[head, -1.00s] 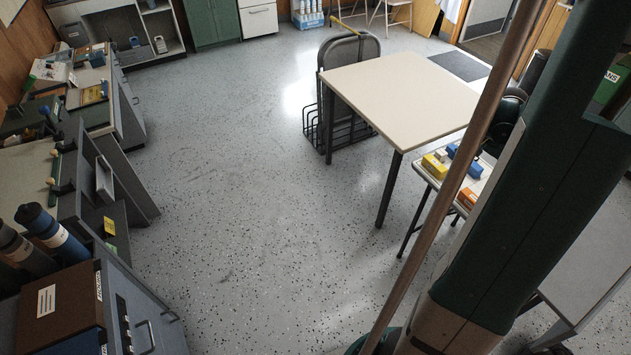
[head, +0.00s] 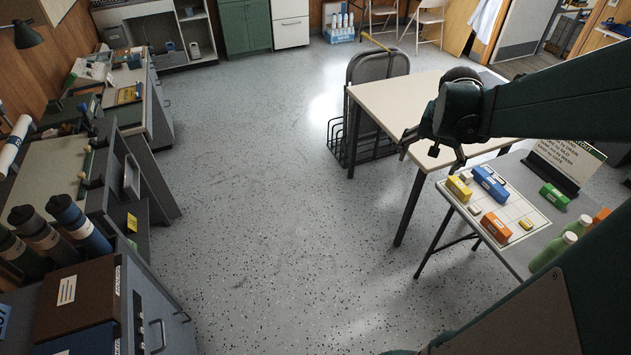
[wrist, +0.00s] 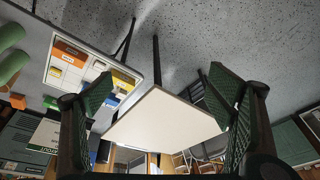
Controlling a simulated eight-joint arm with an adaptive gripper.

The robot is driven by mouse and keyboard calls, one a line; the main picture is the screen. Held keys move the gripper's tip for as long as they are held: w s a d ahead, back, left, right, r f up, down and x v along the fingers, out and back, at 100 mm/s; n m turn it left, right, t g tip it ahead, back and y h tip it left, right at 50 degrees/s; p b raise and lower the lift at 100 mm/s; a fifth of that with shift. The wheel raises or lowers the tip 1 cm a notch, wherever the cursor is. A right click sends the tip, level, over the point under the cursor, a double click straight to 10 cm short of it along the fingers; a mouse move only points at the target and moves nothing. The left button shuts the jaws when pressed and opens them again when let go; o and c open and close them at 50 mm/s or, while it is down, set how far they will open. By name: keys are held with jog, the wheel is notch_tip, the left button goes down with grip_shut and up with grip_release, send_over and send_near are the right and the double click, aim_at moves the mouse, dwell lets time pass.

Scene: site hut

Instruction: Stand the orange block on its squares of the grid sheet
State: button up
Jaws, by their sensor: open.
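An orange block (head: 497,226) lies on the white grid sheet (head: 517,208) on the small grey table; it also shows in the wrist view (wrist: 70,48). A second orange thing (head: 601,215) is at the right, beyond the green bottles and off the sheet, partly hidden. It appears to be the orange piece at the wrist view's left (wrist: 17,100). I cannot tell which the task means. My gripper (head: 432,158) is open and empty, in the air left of the sheet; its two green-padded fingers are wide apart in the wrist view (wrist: 160,98).
On the sheet are a yellow block (head: 459,188), a blue block (head: 490,183) and small pieces. A green block (head: 553,195), a sign (head: 566,160) and green bottles (head: 553,252) stand around it. A larger cream table (head: 400,100) is behind.

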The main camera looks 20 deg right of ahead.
jog(key=s+a+r+n+t+y, duration=0.1)
jog(key=s+a+r+n, duration=0.1)
jog(key=a, duration=1)
jog(key=s+a+r+n+t, duration=0.2)
jog(key=a+n, duration=0.3)
jog(key=a, duration=0.7)
jog(key=s+a+r+n+t+y, duration=0.1)
jog(key=s+a+r+n, duration=0.1)
jog(key=a, duration=1)
jog(key=shift+s+r+n+y, duration=0.3)
jog(key=shift+s+r+n, duration=0.05)
jog(key=shift+n, duration=0.35)
